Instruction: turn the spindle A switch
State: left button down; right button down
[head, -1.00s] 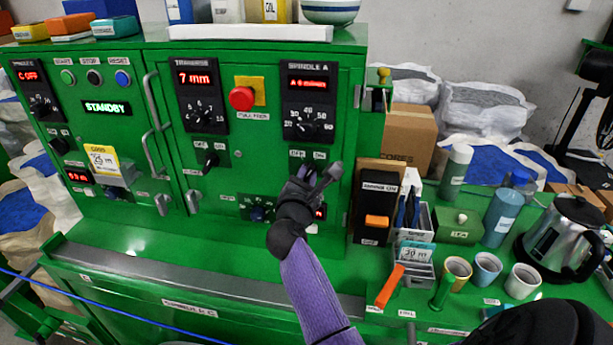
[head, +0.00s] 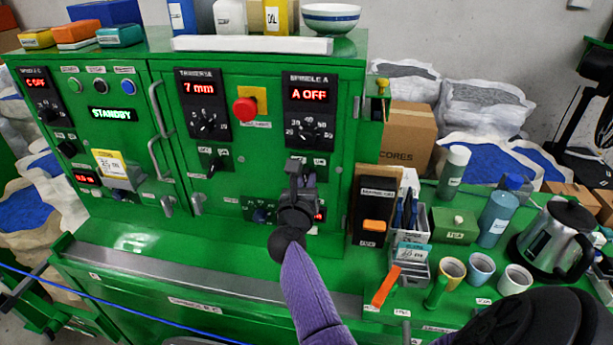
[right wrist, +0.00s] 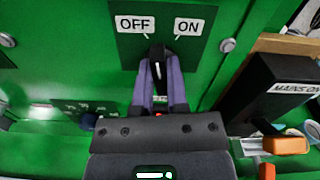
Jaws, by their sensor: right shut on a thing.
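The spindle A switch is a black knob (right wrist: 158,56) on a dark green plate with an OFF label on its left and an ON label on its right, in the right wrist view. My right gripper (right wrist: 160,78) is shut on this knob, its two fingers on either side. In the head view my right gripper (head: 297,170) stands upright in front of the switch and hides most of it. Above it, the spindle A display (head: 309,94) reads "A OFF" in red. The knob's exact angle is hard to tell. My left gripper is not in view.
The traverse panel (head: 203,105) and a red stop button (head: 245,110) are left of the spindle A panel. A black mains box (head: 375,208) with an orange switch stands close on the right. Cups, bottles and a kettle (head: 552,240) crowd the right side of the bench.

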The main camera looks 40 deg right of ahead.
jog(key=shift+w+n+p, duration=0.1)
jog(key=shift+n+p, duration=0.6)
jog(key=shift+n, duration=1.2)
jog(key=c, duration=0.6)
grip_release()
jog(key=shift+c, duration=0.2)
